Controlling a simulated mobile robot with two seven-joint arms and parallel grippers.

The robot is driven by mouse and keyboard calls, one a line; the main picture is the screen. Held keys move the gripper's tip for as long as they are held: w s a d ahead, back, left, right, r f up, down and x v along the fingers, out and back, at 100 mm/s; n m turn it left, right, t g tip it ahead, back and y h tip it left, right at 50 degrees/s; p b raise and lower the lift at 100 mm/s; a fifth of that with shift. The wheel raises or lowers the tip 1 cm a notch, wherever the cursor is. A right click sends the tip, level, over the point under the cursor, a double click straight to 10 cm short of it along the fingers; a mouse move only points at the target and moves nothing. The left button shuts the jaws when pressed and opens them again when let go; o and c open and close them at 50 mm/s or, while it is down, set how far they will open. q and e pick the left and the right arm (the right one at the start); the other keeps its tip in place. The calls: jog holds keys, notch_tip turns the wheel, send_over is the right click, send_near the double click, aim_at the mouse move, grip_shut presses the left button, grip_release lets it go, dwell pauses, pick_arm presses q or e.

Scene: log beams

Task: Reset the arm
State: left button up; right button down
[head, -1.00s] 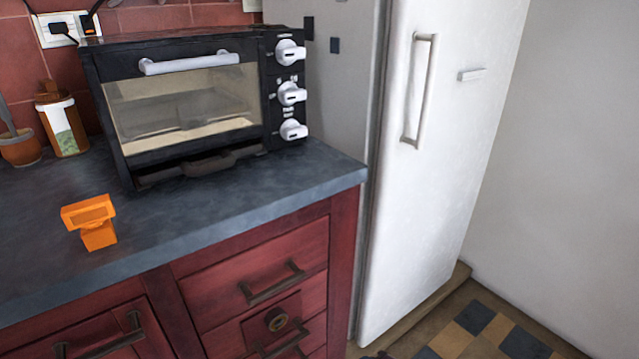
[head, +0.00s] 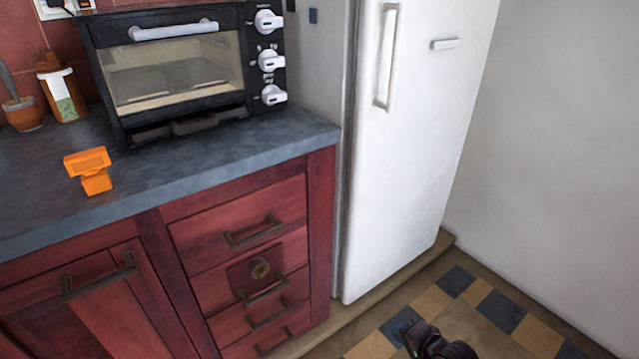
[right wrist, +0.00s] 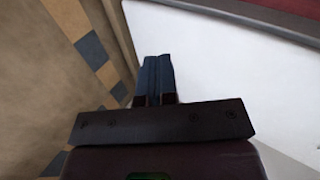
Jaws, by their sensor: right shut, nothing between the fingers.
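My right gripper shows in the right wrist view (right wrist: 158,78), with its two dark fingers together and nothing between them. In the head view, a dark part of my right arm (head: 436,342) shows at the bottom edge, over the tiled floor. My left gripper is in neither view.
A blue-grey counter (head: 225,150) carries a black toaster oven (head: 175,75), an orange object (head: 92,171) and jars at left. Red drawers (head: 240,205) are below. A white fridge (head: 410,150) stands right of them. The tiled floor (head: 500,312) at lower right is clear.

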jog(key=s+d+r+n+h, duration=0.1)
jog(key=s+d+r+n, duration=0.2)
jog(key=s, duration=0.7)
jog(key=s+d+n+h, duration=0.1)
jog(key=s+d+n, duration=0.2)
jog(key=s+n, duration=0.55)
jog(key=s+d+r+n+h, duration=0.1)
jog(key=s+d+r+n, duration=0.15)
jog(key=s, duration=0.95)
jog(key=s+d+r+n, duration=0.4)
jog(key=s+r, duration=0.2)
jog(key=s, duration=0.2)
jog(key=shift+w+a+m+h, duration=0.5)
jog(key=shift+a+m+h, duration=0.6)
jog(key=shift+a+m, duration=1.55)
pick_arm(q)
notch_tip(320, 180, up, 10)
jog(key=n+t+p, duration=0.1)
jog(key=p, duration=1.4)
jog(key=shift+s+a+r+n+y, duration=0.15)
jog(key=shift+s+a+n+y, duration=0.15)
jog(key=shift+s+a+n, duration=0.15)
pick_arm(e)
notch_tip(320, 180, up, 10)
jog(key=m+t, duration=0.1)
jog(key=shift+s+d+h, duration=0.2)
jog(key=shift+d+h, duration=0.1)
jog(key=shift+d, duration=0.05)
